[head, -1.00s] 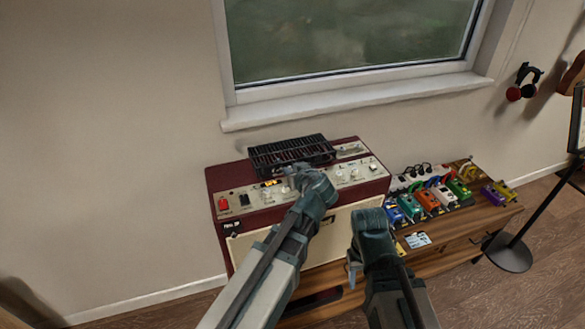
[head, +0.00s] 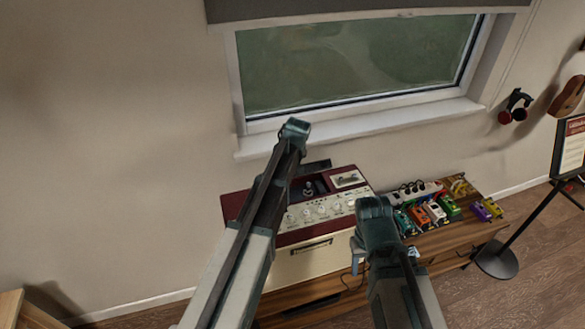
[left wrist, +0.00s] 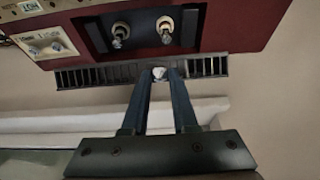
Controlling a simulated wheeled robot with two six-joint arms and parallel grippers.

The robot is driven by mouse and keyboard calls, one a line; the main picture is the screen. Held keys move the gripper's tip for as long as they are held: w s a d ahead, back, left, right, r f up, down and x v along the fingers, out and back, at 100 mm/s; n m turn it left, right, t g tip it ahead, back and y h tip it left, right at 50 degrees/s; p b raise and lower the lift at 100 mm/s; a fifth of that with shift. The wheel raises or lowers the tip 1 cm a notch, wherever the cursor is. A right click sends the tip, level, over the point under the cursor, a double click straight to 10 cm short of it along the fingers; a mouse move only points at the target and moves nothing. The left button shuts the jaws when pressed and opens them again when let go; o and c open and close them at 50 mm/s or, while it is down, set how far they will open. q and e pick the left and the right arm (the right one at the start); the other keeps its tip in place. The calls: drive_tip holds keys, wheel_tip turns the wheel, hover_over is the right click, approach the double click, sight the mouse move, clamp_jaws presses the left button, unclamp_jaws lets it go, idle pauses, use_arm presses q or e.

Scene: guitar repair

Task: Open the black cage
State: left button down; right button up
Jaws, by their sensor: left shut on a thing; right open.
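The black cage (left wrist: 98,76) shows in the left wrist view as a slotted strip along the amplifier's edge. It stands swung away from the dark recess, where two tubes (left wrist: 165,30) are exposed. In the head view only a dark bit of the cage (head: 316,166) shows beside my left arm. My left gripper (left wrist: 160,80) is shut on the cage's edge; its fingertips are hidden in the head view. The red amplifier (head: 318,245) stands on the wooden bench. My right gripper (head: 357,258) is open and empty in front of the amplifier's right side.
Several coloured pedals (head: 436,212) and a white power strip (head: 415,192) lie on the bench (head: 455,240) to the right. The window sill (head: 380,124) is above and behind the amplifier. A black stand (head: 497,262) is at the far right.

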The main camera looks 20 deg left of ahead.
use_arm(q)
drive_tip(key=w, duration=0.1)
drive_tip(key=w+a+r+g+h+p, duration=0.1)
drive_tip(key=w+a+r+g+p, duration=0.1)
drive_tip(key=w, duration=0.1)
drive_tip(key=shift+a+r, duration=0.15)
drive_tip(key=shift+a, duration=0.1)
drive_tip(key=w+a+g+h, duration=0.1)
drive_tip(key=w+a, duration=0.4)
drive_tip(key=w, duration=0.3)
drive_tip(key=shift+a+f, duration=0.2)
drive_tip(key=shift+a, duration=0.2)
use_arm(e)
drive_tip(key=shift+r, duration=1.6)
use_arm(q)
drive_tip(key=shift+w, duration=0.15)
use_arm(e)
drive_tip(key=shift+s, duration=0.1)
use_arm(q)
drive_tip(key=c, duration=0.7)
unclamp_jaws()
drive_tip(key=shift+a, duration=0.1)
drive_tip(key=shift+r, duration=0.1)
use_arm(e)
drive_tip(key=shift+r, duration=0.15)
